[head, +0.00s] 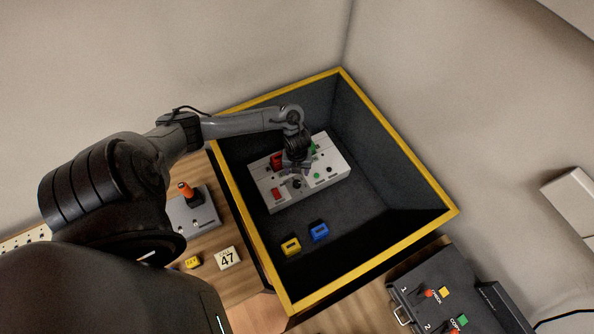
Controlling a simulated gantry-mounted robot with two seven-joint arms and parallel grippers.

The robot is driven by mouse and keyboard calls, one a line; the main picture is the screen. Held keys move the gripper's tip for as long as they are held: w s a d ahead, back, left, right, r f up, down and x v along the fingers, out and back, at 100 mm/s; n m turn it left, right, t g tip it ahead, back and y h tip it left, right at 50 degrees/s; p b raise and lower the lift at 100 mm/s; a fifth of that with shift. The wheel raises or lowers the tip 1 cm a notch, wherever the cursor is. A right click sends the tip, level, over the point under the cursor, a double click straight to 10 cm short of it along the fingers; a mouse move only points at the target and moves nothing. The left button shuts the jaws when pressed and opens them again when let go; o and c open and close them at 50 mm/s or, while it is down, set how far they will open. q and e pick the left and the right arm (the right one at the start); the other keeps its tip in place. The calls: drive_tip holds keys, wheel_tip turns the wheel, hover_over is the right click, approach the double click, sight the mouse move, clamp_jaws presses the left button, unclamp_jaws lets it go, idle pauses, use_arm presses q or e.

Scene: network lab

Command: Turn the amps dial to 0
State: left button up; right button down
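A light grey control panel (332,181) lies inside the dark open box in the head view. It carries red, green and black parts. A small black knob (297,184) shows just below my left gripper; it may be the amps dial, but no label or pointer can be read. My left gripper (297,172) reaches down over the middle of the panel, at or just above the knob. Its fingers are too small and dark to tell whether they are open, shut or touching the knob. My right gripper is not in view.
The box has a raised yellow rim (398,146) around the panel. A yellow block (291,247) and a blue block (319,231) lie on its floor. Outside stand a grey joystick unit (196,216), a card marked 47 (228,259) and a black switch box (421,281).

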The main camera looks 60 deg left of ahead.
sight(297, 183)
use_arm(q)
wheel_tip(297, 183, down, 10)
drive_tip(key=b, duration=0.3)
drive_tip(key=shift+f, duration=0.15)
drive_tip(key=c, duration=1)
drive_tip(key=shift+c, duration=0.2)
